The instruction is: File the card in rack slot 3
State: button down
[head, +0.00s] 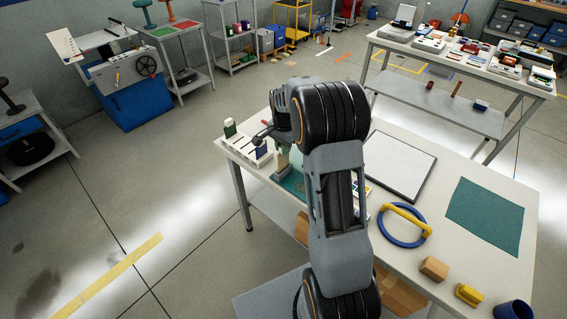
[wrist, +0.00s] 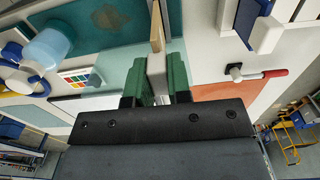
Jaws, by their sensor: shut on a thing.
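My gripper (wrist: 156,82) is shut on the card (wrist: 156,62), a thin pale piece seen edge-on between its green finger pads. In the head view my gripper (head: 283,152) is over the table's far left part, just right of the white rack (head: 245,147). The rack has several slots; a green piece (head: 229,128) stands at its far end and a dark blue one (head: 261,151) at its near end. Part of the rack (wrist: 228,14) seems to show at the top right of the wrist view. The slot numbers cannot be read, and my arm hides part of this area.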

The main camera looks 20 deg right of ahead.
jog(key=shift+r, duration=0.4)
jog(key=shift+r+p, duration=1.55)
jog(key=shift+r, duration=0.4)
jog(key=shift+d+f, duration=0.1)
